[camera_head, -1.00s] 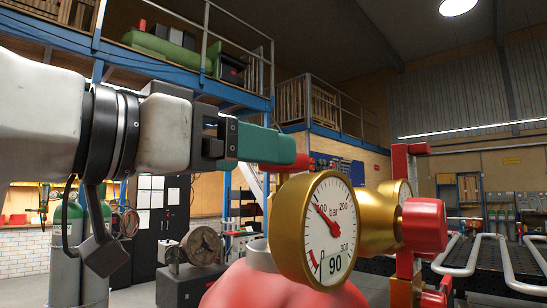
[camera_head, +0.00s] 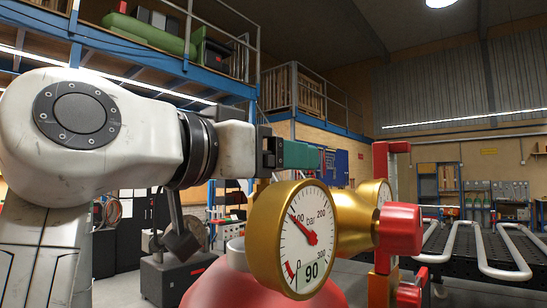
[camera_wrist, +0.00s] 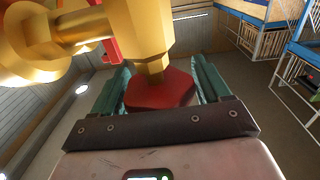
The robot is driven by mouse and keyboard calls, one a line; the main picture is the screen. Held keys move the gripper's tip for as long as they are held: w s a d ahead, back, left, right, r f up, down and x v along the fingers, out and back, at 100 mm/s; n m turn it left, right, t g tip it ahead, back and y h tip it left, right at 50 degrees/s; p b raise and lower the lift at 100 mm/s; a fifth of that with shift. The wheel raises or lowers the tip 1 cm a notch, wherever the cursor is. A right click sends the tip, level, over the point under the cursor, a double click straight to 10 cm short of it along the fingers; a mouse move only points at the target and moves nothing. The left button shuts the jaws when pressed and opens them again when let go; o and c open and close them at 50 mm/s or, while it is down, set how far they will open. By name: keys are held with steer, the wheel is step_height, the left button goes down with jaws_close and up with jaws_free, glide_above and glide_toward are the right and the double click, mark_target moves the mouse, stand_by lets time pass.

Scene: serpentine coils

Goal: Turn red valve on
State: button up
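The red valve knob (camera_wrist: 160,88) sits on a gold stem in the wrist view. It lies between the two green fingers of my gripper (camera_wrist: 160,82), which stand wide apart on either side of it. Whether either finger touches the knob is hard to tell. The gold valve body (camera_head: 352,220) runs right from the gauge to another red knob (camera_head: 400,228).
A red cylinder top (camera_head: 225,285) stands below the gauge. A red upright bracket (camera_head: 381,180) rises at the valve's right. A black table with bent metal coils (camera_head: 490,262) is at the right.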

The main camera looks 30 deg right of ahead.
steer(key=c, duration=0.7)
steer(key=shift+f+n+t+y, duration=0.1)
steer(key=shift+n+t+y, duration=0.2)
steer(key=shift+n+t, duration=0.3)
steer(key=shift+c, duration=0.2)
steer(key=shift+w+a+n+t+y+b, duration=0.15)
steer(key=shift+n+t+y+b, duration=0.2)
steer(key=shift+t, duration=0.4)
steer(key=shift+w+n+t+y+b, duration=0.15)
steer(key=shift+n+t+y, duration=0.2)
steer(key=shift+n+t, duration=0.3)
steer(key=o, duration=1)
steer(key=shift+c, duration=0.2)
steer(key=shift+s, duration=0.1)
steer(key=b+v, duration=0.2)
steer(key=v, duration=0.8)
steer(key=shift+s+a, duration=0.25)
steer(key=shift+a, duration=0.1)
